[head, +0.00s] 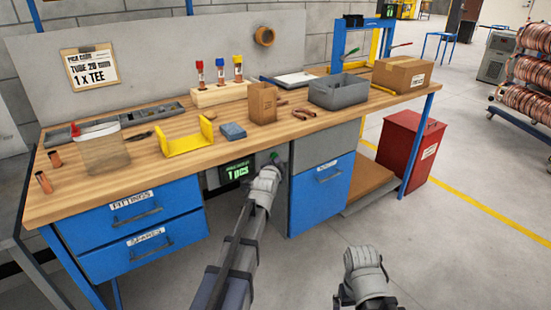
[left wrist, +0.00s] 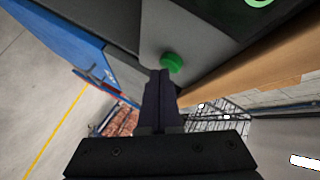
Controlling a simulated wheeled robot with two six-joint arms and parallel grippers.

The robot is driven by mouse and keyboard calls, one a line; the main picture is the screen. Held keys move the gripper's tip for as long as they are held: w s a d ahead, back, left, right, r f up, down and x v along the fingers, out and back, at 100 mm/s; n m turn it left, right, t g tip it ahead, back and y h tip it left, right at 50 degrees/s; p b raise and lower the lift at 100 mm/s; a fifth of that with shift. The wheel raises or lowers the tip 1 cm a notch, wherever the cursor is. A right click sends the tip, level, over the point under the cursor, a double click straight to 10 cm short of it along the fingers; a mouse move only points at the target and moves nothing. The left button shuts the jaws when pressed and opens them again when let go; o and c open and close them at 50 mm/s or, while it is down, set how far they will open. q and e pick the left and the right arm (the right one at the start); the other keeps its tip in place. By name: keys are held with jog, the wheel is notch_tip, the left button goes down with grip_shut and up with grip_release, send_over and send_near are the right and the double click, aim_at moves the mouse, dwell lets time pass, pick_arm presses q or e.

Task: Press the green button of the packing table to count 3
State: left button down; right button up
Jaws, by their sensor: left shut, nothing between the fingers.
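The green button (head: 274,154) sits on the grey panel at the front of the packing table (head: 190,140), just right of a small dark display (head: 237,173) that reads "1 PCS" in green. My left gripper (head: 271,165) is right in front of the button. In the left wrist view the green button (left wrist: 172,63) shows round and raised, and my left gripper's closed fingertips (left wrist: 159,74) are close beside it, with nothing between them. I cannot tell whether they touch it. My right gripper (head: 365,265) is low in front of the table, away from it; its fingers are not clear.
Blue drawers (head: 143,225) lie left of the panel and a blue cabinet door (head: 322,192) lies right. The tabletop holds a grey bin (head: 338,92), a cardboard box (head: 402,74) and a yellow bracket (head: 186,140). A red cabinet (head: 410,150) stands to the right. The floor in front is clear.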

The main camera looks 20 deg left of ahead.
pick_arm(q)
jog(key=shift+w+a, duration=0.2)
jog(key=shift+a, duration=0.05)
jog(key=shift+s+d, duration=0.1)
dwell(0.5)
jog(key=shift+s+d, duration=0.5)
jog(key=shift+d, duration=0.15)
jog(key=shift+s+d, duration=0.8)
jog(key=shift+d, duration=0.2)
jog(key=shift+s+d, duration=0.75)
jog(key=shift+d, duration=0.25)
dwell(1.2)
jog(key=s+d, duration=0.2)
jog(key=d, duration=0.1)
jog(key=shift+s, duration=0.15)
